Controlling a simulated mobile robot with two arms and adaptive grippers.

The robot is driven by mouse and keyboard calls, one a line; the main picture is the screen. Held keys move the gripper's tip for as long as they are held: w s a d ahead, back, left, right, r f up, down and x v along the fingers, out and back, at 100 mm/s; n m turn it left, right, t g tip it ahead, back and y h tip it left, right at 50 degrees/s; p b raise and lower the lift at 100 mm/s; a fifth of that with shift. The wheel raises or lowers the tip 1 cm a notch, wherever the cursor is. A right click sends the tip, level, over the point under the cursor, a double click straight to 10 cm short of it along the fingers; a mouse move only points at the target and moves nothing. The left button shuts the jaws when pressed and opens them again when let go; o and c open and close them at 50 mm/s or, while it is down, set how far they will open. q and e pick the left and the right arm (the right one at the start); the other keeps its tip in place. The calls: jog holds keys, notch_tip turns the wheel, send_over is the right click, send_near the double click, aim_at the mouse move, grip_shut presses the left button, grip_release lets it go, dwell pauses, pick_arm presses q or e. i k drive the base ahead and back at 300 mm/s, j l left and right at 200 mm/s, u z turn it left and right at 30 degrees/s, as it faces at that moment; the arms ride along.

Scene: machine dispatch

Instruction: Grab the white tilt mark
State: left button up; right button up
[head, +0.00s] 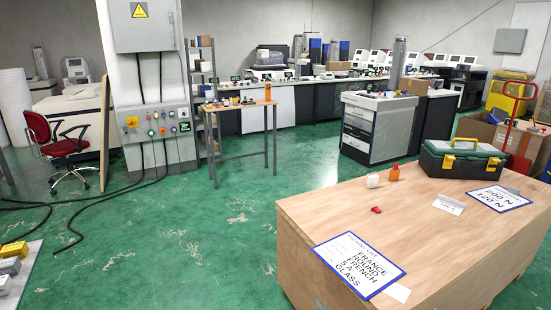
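A small white block-like item (372,181) stands on the wooden crate top (330,215), near its far edge. It may be the white tilt mark, but it is too small to be sure. A flat white card (448,205) lies farther right on the crate, and a white slip (398,292) lies at its near edge. Neither of my grippers shows in the head view.
An orange item (394,173) stands beside the white one; a small red piece (376,210) lies nearer. A toolbox (462,158) and blue-edged sheets (358,264) are on the crate. Green floor left of the crate is open; black cables (100,205) cross it farther left.

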aim_at(373, 180)
jog(key=i+u, duration=0.25)
jog(key=i, duration=1.15)
jog(key=i+z, duration=0.25)
jog(key=z, duration=0.2)
jog(key=i+j+z, duration=0.2)
jog(key=z, duration=0.3)
jog(key=i+j+z, duration=0.2)
jog(key=z, duration=0.25)
